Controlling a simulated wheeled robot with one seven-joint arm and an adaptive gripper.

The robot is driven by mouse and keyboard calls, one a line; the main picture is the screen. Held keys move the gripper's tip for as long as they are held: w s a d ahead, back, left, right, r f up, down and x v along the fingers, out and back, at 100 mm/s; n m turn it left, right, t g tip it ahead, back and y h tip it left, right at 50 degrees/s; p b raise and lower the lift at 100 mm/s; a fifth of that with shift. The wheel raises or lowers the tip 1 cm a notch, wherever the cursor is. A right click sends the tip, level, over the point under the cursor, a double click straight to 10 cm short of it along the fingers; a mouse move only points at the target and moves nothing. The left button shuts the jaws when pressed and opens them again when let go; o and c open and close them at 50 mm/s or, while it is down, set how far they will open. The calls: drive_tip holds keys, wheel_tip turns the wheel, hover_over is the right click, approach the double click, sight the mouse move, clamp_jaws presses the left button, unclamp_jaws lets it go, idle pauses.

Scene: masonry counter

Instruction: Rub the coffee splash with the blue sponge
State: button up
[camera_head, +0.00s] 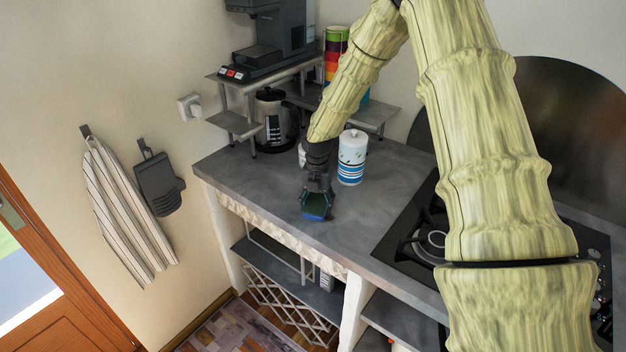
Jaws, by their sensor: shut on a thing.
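My gripper (317,190) points down over the grey counter near its front edge. It is shut on the blue sponge (317,212), which shows below the fingers, with a darker green part above the blue. The sponge is at or very near the counter top; I cannot tell if it touches. I cannot make out the coffee splash; my gripper and the sponge hide part of the counter (270,190).
A white canister with blue bands (352,158) stands close to the right of my gripper. A kettle (273,118) and a shelf with a coffee machine (275,40) stand behind. A black hob (415,235) lies to the right. The counter left of the gripper is clear.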

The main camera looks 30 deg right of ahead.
drive_tip(key=shift+w+r+p, duration=0.2)
drive_tip(key=shift+r+p, duration=0.25)
drive_tip(key=shift+r, duration=0.15)
drive_tip(key=r, duration=0.1)
drive_tip(key=p, duration=0.1)
drive_tip(key=r, duration=0.1)
drive_tip(key=shift+s+r+p, duration=0.25)
drive_tip(key=shift+r+p, duration=0.1)
drive_tip(key=shift+p, duration=0.05)
drive_tip(key=shift+w+r+p, duration=0.15)
drive_tip(key=shift+r+p, duration=0.7)
drive_tip(key=shift+r, duration=0.1)
drive_tip(key=shift+r+p, duration=0.6)
drive_tip(key=shift+r, duration=0.35)
drive_tip(key=shift+f, duration=0.1)
